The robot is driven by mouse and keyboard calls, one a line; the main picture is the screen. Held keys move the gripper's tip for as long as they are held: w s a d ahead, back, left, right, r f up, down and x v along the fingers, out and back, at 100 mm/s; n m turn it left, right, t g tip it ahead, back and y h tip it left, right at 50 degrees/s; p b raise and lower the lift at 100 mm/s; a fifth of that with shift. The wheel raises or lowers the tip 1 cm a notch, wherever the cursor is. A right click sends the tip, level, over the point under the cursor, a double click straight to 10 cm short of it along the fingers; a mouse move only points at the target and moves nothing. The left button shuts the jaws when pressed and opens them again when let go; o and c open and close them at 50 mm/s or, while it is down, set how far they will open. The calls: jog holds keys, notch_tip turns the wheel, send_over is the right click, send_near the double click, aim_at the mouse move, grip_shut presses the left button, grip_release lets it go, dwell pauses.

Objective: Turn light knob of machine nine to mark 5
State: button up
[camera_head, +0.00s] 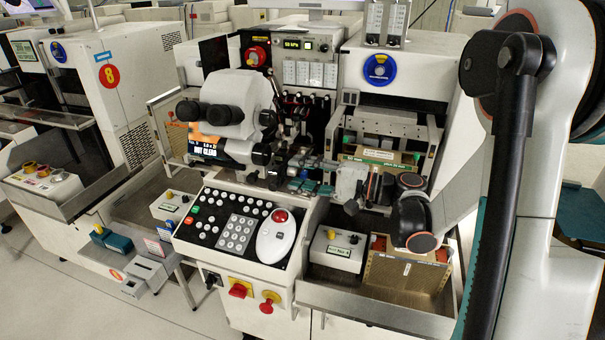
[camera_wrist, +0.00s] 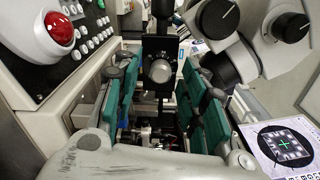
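In the wrist view a round grey knob (camera_wrist: 159,71) sits on a black plate (camera_wrist: 160,46), straight ahead between my fingers. It looks like the light knob; its marks and setting are too small to read. My gripper (camera_wrist: 160,84) is open, with one teal finger on each side of the knob and visible gaps to it. I cannot tell how far the tips reach along it. In the head view my gripper (camera_head: 296,172) reaches in from the right, beside the microscope (camera_head: 235,105). The knob cannot be made out clearly there.
A control panel (camera_head: 232,225) with a red-topped white controller (camera_head: 277,235) lies below the gripper; the controller also shows in the wrist view (camera_wrist: 52,32). Microscope knobs (camera_wrist: 216,18) are close at upper right there. A box (camera_head: 405,275) stands in the right-hand tray (camera_head: 380,308).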

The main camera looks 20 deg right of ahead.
jog(key=v, duration=1.2)
